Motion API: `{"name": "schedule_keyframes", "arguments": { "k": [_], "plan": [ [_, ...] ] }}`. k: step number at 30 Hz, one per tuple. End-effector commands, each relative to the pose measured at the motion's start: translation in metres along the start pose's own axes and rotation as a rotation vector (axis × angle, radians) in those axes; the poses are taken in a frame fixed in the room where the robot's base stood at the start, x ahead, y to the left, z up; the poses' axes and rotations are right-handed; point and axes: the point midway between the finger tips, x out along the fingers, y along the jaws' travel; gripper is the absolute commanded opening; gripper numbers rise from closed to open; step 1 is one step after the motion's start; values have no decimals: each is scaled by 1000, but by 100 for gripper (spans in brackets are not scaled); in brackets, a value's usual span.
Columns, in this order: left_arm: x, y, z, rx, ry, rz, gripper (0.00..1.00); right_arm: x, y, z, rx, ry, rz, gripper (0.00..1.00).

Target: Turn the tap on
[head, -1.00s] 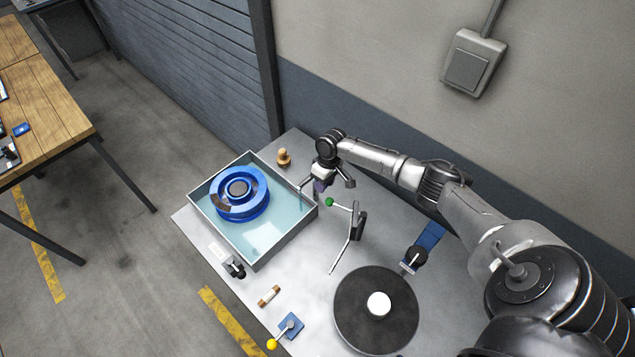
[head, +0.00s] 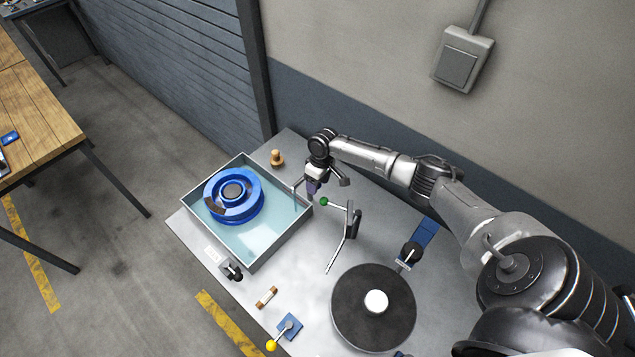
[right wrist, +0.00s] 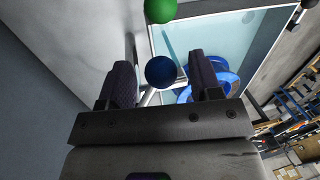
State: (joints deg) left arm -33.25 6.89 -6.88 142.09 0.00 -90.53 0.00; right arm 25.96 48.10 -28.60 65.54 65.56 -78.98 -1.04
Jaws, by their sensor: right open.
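My right gripper (head: 313,187) is over the right rim of the water tray (head: 276,243), its fingers pointing down. In the right wrist view the gripper (right wrist: 161,62) is open, its two dark fingers on either side of a dark blue ball knob (right wrist: 162,72). I cannot tell whether either finger touches it. A pale pipe, probably the tap (right wrist: 150,97), shows partly behind the knob. In the head view a thin bent pipe (head: 297,184) stands at the tray's edge; the gripper hides most of this spot. My left gripper is not in view.
A green ball (head: 323,201) on a lever stand (head: 352,224) is close beside the gripper. A blue wheel rim (head: 234,196) lies in the tray. A black turntable (head: 350,310), a yellow-knobbed lever (head: 272,345) and a wooden peg (head: 277,158) are on the bench.

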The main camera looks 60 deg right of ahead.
Motion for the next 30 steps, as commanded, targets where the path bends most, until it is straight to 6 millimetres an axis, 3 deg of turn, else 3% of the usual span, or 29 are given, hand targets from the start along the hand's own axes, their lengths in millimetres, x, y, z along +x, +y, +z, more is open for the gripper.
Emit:
{"name": "schedule_keyframes", "arguments": {
  "k": [8, 21, 30],
  "plan": [
    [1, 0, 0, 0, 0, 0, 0, -18, 1, 0, 0, 3, 1, 58],
    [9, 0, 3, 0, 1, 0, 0, -102, 1, -1, 0, 3, 2, 58],
    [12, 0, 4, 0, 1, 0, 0, -133, 0, -1, -1, 1, 1, 58]
  ]
}}
